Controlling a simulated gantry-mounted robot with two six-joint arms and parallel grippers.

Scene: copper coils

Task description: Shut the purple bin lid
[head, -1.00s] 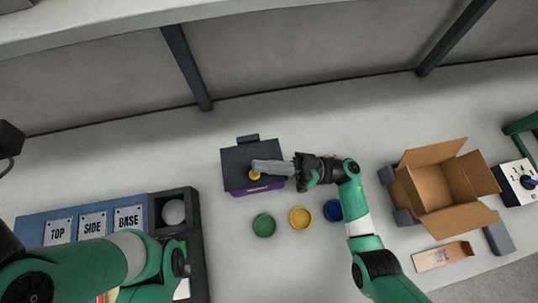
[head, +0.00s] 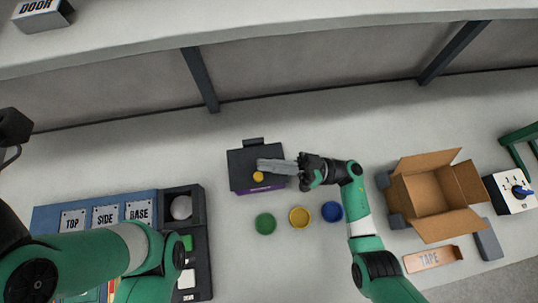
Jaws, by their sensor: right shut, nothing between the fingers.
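The purple bin (head: 264,187) stands on the table at the middle. Only a strip of its purple front shows under a dark lid (head: 241,160), which lies flat over the top. A yellow round knob (head: 258,176) sits on the lid near its front. My right gripper (head: 262,166) is shut and empty. Its fingers reach leftward over the lid, just behind the knob; I cannot tell whether they touch the lid. My left arm comes in at the lower left, and its gripper is not in view.
Green (head: 265,223), yellow (head: 300,217) and blue (head: 332,211) round pieces lie in front of the bin. An open cardboard box (head: 435,200) and a tape holder (head: 432,259) stand at right. A labelled blue and black tray (head: 160,195) is at left.

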